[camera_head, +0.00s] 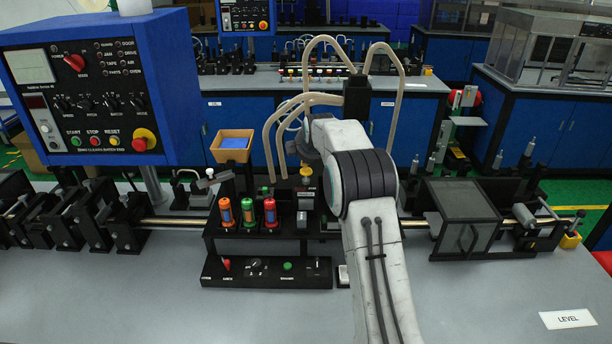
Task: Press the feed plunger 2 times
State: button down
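My arm rises from the lower middle and bends left over the black tape station (225,247). My gripper (303,152) is a dark shape at its end, mostly hidden behind the pale arm link, so its fingers cannot be made out. No part is clearly marked as the feed plunger. A small yellow-topped part (306,172) stands just below my gripper; whether they touch cannot be told. A grey upright cylinder (301,219) stands on the station, right of orange, green and red spools (248,213). The arm hides the station's right side.
A lower black panel (265,272) with a red knob, a dial and a green button lies in front. A blue control box (95,92) stands at left. A clear-sided black box (465,215) is at right. The grey bench front (130,300) is mostly clear.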

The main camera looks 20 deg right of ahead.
jog(key=shift+f, duration=0.45)
jog(key=shift+f+b, duration=0.2)
jog(key=shift+b, duration=0.2)
dwell(1.1)
jog(key=shift+f, duration=0.25)
jog(key=shift+f+b, duration=1.4)
jog(key=shift+f, duration=0.05)
dwell(1.6)
jog(key=shift+r, duration=0.1)
dwell(0.3)
jog(key=shift+r+p, duration=1.4)
jog(key=shift+r, duration=0.35)
jog(key=shift+r, duration=0.1)
jog(key=shift+r+p, duration=2)
jog(key=shift+r, duration=0.45)
